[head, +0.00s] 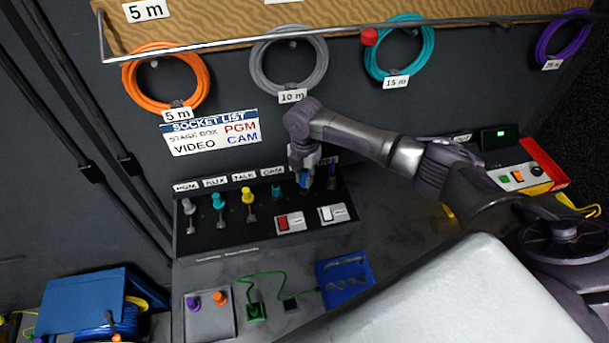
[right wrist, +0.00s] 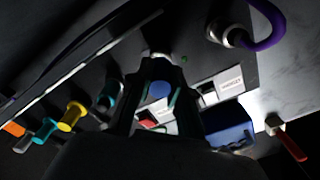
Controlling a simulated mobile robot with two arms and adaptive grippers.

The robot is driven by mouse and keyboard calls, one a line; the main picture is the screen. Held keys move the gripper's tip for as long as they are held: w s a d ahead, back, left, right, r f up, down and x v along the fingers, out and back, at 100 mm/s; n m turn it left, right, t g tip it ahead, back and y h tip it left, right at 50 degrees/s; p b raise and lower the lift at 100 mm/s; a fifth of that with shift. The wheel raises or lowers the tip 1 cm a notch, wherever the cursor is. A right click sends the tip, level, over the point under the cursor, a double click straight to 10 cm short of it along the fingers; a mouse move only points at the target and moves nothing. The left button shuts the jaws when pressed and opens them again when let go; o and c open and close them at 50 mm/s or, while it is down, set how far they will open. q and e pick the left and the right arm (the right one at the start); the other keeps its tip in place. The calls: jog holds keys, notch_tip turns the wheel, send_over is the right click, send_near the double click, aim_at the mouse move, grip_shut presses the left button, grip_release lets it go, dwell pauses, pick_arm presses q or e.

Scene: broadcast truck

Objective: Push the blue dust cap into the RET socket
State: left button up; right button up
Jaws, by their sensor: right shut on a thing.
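The blue dust cap (head: 303,181) is between the fingers of my right gripper (head: 304,186), low over the socket panel (head: 260,238), between the CAM plug (head: 276,191) and a purple plug (head: 332,176). In the right wrist view the cap shows as a blue disc (right wrist: 160,90) between the two dark fingers (right wrist: 160,100). My right gripper is shut on it. The RET label and socket are hidden behind the gripper, so I cannot tell whether the cap touches the socket. My left gripper is not in view.
Grey, teal and yellow plugs (head: 248,197) stand in the panel's left part. Red and white switches (head: 290,222) lie just in front. A blue tray (head: 345,280) and a grey box (head: 208,314) with purple and orange caps lie nearer. Coiled cables (head: 290,57) hang on the wall behind.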

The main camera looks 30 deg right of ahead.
aim_at(305, 175)
jog(key=shift+p, duration=0.75)
dwell(1.2)
jog(key=shift+f+b, duration=0.8)
jog(key=shift+f, duration=0.35)
jog(key=o, duration=0.9)
notch_tip(305, 175, up, 12)
jog(key=shift+r, duration=0.1)
jog(key=shift+s, duration=0.15)
dwell(0.4)
